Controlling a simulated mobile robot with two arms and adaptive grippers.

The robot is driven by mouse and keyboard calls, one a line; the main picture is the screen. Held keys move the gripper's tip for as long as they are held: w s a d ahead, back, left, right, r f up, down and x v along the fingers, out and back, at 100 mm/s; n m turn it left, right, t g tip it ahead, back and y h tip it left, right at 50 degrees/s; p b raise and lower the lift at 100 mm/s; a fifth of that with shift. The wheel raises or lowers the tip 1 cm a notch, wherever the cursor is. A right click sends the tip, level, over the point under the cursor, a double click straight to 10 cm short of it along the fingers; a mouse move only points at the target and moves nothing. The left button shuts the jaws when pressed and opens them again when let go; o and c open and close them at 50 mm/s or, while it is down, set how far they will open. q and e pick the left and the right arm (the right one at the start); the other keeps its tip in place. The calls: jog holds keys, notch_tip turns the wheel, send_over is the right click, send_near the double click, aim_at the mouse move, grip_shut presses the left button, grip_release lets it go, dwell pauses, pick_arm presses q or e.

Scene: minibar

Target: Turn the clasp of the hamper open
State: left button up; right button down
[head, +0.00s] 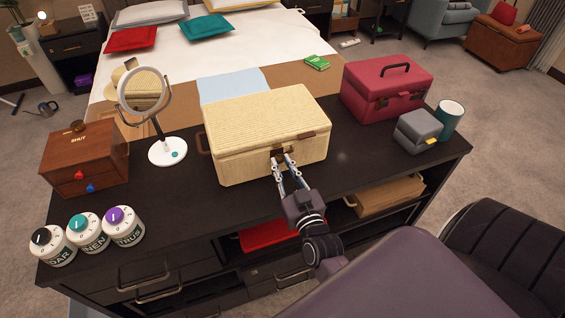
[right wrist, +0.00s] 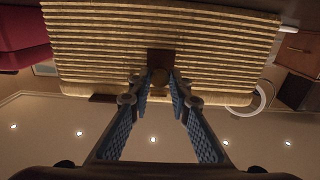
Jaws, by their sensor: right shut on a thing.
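The hamper (head: 255,132) is a cream woven box with brown leather trim, standing at the middle of the dark cabinet top with its lid down. Its brown clasp (head: 277,153) is at the front centre. My right gripper (head: 284,160) reaches it from the front and is shut on the clasp. The right wrist view, seen upside down, shows the clasp's round knob (right wrist: 159,78) between the fingertips, below a brown plate. The fingers partly cover the clasp, so how far it is turned is hard to tell. My left gripper is not in view.
A red case (head: 386,92), a grey box (head: 417,131) and a green cup (head: 450,118) stand to the right. A round mirror (head: 168,151), a wooden drawer box (head: 84,160) and several dial-topped canisters (head: 123,227) stand to the left. The cabinet top (head: 182,215) left of my gripper is clear.

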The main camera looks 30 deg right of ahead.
jog(key=m+p, duration=0.1)
jog(key=m, duration=0.2)
jog(key=c, duration=1.8)
grip_release()
jog(key=shift+o, duration=0.2)
jog(key=v, duration=1.2)
